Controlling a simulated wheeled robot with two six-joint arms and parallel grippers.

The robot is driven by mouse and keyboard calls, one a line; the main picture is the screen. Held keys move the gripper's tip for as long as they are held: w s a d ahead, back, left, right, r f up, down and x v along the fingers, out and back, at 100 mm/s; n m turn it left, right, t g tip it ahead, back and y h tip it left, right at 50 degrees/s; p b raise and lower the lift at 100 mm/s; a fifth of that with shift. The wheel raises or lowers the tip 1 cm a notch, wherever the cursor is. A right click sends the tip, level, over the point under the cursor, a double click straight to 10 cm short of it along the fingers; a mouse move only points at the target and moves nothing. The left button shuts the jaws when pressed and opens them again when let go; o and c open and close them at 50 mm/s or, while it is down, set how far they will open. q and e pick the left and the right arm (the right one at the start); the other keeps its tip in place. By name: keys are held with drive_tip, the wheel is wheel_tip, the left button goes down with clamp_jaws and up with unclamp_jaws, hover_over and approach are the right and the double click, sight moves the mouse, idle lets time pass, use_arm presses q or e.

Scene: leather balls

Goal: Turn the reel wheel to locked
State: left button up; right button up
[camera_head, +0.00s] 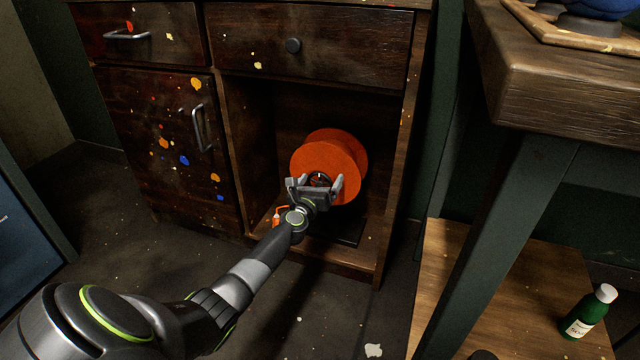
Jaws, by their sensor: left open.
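An orange reel wheel (334,157) with two round flanges stands in the open bay of the dark wooden cabinet. Its hub is dark and partly hidden behind my gripper. My left gripper (319,181) is open in front of the hub, its two fingers on either side of it. I cannot tell whether the fingers touch the reel. A small orange piece (279,214) shows low at the left of the bay, beside my wrist. My right gripper is not in view.
The cabinet has paint-spattered drawers and a left door with a metal handle (203,128). Its side walls bound the bay closely. At right stands a wooden table (560,85); below it, a green bottle (588,312) stands on a low board. The floor in front is mostly clear.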

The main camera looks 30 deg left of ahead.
use_arm(q)
drive_tip(key=shift+w, duration=0.1)
drive_tip(key=c, duration=1)
